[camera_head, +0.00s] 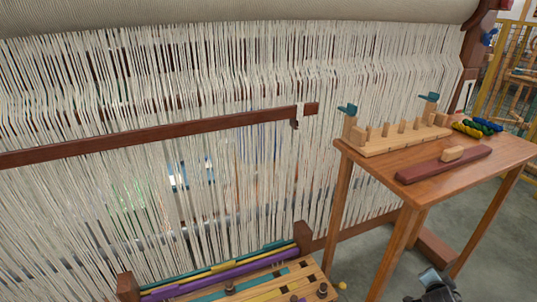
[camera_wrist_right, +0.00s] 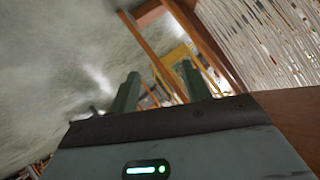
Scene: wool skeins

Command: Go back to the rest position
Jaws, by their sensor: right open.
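My right gripper (camera_wrist_right: 160,90) shows in the right wrist view with its two dark green fingers apart. Nothing is seen held between them; wooden legs and floor show beyond. In the head view a dark grey part of my right arm (camera_head: 436,286) shows at the bottom right edge, below the small wooden table. My left gripper is not in view. Several yellow, green and blue wool skeins (camera_head: 477,127) lie on the table's back right.
The wooden table (camera_head: 484,172) carries a pegged rack (camera_head: 395,138) and a dark red bar (camera_head: 443,165) with a light wooden piece on it. A large loom with pale warp threads (camera_head: 230,80) fills the left. A slatted bench (camera_head: 262,284) stands low in front. Grey floor is open at bottom right.

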